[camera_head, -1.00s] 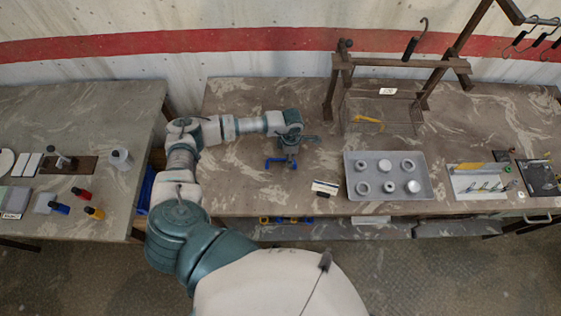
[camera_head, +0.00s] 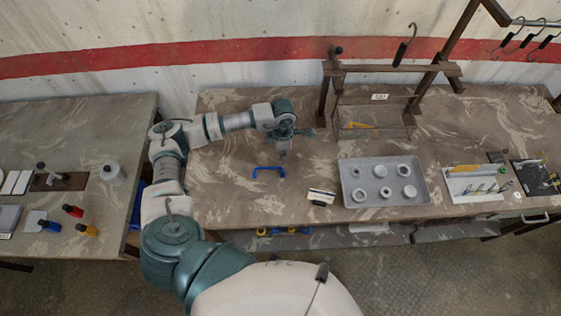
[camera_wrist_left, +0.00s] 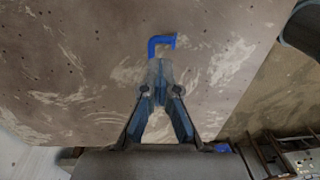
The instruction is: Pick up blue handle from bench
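The blue handle (camera_head: 268,171) lies on the bench (camera_head: 225,195), left of the grey tray. In the left wrist view the handle (camera_wrist_left: 161,42) shows just beyond the fingertips. My left gripper (camera_head: 283,152) points down above the bench, slightly behind and right of the handle, and looks apart from it. In the left wrist view the fingers of the gripper (camera_wrist_left: 160,80) converge and their tips look together, with nothing clearly held. They may hide part of the handle. My right gripper is not in view.
A grey tray (camera_head: 347,197) with several round parts stands to the right. A wire basket (camera_head: 350,132) and dark rack frame (camera_head: 323,100) stand behind. The bench around the handle is clear.

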